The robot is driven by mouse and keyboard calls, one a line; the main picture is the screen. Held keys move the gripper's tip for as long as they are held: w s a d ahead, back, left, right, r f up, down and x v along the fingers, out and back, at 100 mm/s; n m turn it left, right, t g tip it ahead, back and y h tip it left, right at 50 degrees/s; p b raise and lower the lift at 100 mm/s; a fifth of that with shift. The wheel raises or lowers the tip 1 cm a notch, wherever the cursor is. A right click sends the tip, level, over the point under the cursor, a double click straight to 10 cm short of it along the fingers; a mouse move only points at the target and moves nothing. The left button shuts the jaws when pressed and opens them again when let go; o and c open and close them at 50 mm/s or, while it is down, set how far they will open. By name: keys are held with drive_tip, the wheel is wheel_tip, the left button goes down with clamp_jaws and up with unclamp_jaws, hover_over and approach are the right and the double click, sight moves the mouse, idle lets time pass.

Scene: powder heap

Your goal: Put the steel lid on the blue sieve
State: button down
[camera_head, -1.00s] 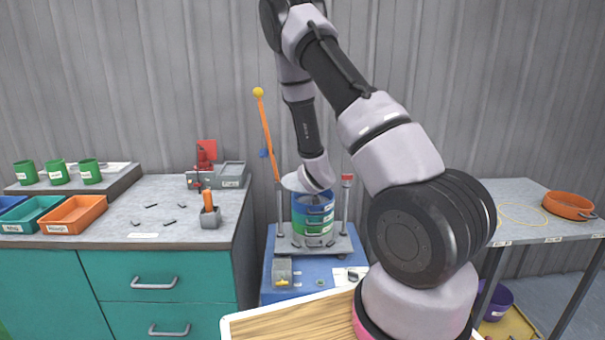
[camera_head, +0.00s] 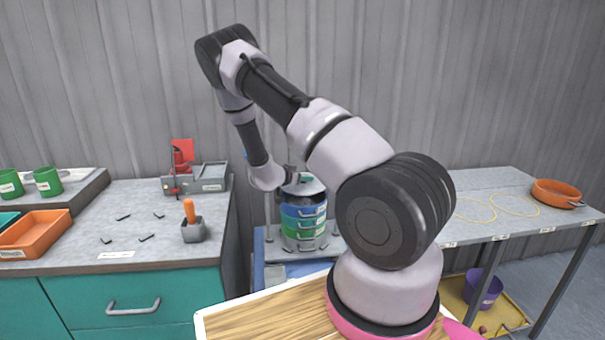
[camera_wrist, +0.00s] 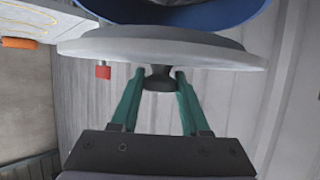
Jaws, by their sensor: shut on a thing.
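The steel lid (camera_wrist: 110,48) is a pale grey disc with a dark knob in the wrist view. My gripper (camera_wrist: 158,80) is shut on that knob with its teal fingers. The blue sieve (camera_wrist: 215,20) shows just past the lid at the top edge, with part of its opening visible. In the head view the lid (camera_head: 305,186) is over the sieve stack, close to the rim of the blue sieve (camera_head: 303,212). I cannot tell whether lid and rim touch. My fingers are hard to make out there.
Green sieves (camera_head: 303,233) sit below the blue one on a shaker stand between two benches. The left bench (camera_head: 110,245) holds trays, green cups and an orange-handled tool (camera_head: 193,225). The right bench (camera_head: 490,215) holds an orange sieve (camera_head: 557,193).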

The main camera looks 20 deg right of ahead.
sight(304, 184)
drive_tip(key=shift+f, duration=1.75)
drive_tip(key=shift+s+f, duration=0.1)
drive_tip(key=shift+f, duration=0.45)
drive_tip(key=c, duration=0.7)
unclamp_jaws()
drive_tip(key=shift+a, duration=0.1)
drive_tip(key=shift+v, duration=5.45)
